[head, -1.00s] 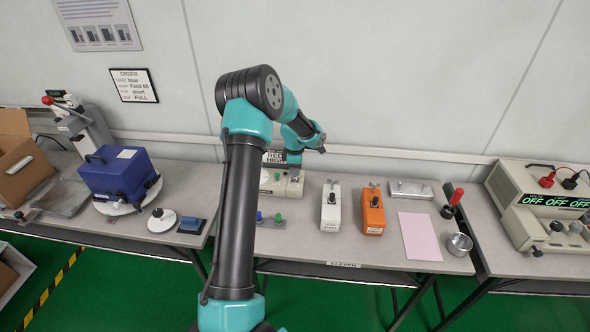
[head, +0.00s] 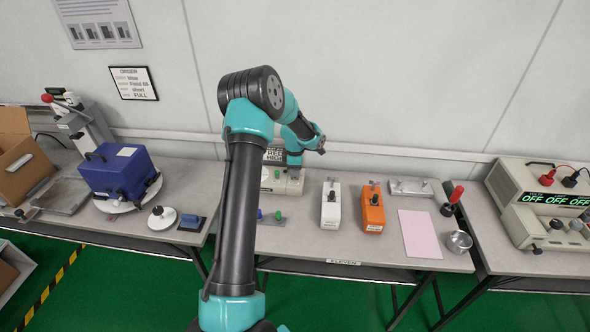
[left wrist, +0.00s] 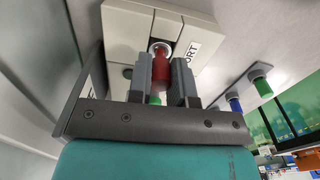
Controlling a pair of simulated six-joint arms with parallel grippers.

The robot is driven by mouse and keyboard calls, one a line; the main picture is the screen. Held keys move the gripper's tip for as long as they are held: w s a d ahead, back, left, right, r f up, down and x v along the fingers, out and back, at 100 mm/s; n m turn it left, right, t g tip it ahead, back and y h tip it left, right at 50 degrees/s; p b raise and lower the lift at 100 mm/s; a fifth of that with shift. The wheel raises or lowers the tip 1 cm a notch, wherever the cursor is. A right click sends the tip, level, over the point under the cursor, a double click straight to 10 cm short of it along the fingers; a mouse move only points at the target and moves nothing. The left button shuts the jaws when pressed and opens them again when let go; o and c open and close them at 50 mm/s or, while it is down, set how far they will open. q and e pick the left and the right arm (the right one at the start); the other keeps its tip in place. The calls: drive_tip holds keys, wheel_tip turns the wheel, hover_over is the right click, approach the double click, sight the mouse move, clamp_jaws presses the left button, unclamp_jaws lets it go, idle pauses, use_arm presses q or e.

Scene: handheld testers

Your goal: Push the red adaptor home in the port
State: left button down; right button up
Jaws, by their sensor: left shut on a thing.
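The red adaptor (left wrist: 158,72) is between the two grey fingers of my left gripper (left wrist: 162,82), which is shut on it. Its far end meets a silver ring, the port (left wrist: 160,47), on a cream block labelled PORT (left wrist: 135,22). I cannot tell how deep the adaptor sits. In the head view my left gripper (head: 295,171) reaches down to the cream block (head: 276,184) at the back of the middle bench, and the adaptor is hidden there. My right gripper is not in view.
A strip with blue and green caps (head: 270,219) lies in front of the block. To its right are a white tester (head: 330,208), an orange tester (head: 372,212), a pink sheet (head: 418,233) and a metal cup (head: 459,242). A blue box (head: 117,172) stands left.

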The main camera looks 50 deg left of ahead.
use_arm(q)
drive_tip(key=shift+f, duration=0.7)
idle(0.3)
drive_tip(key=c, duration=1)
unclamp_jaws()
drive_tip(key=shift+o, duration=0.2)
wheel_tip(320, 180, up, 18)
drive_tip(key=shift+f, duration=0.25)
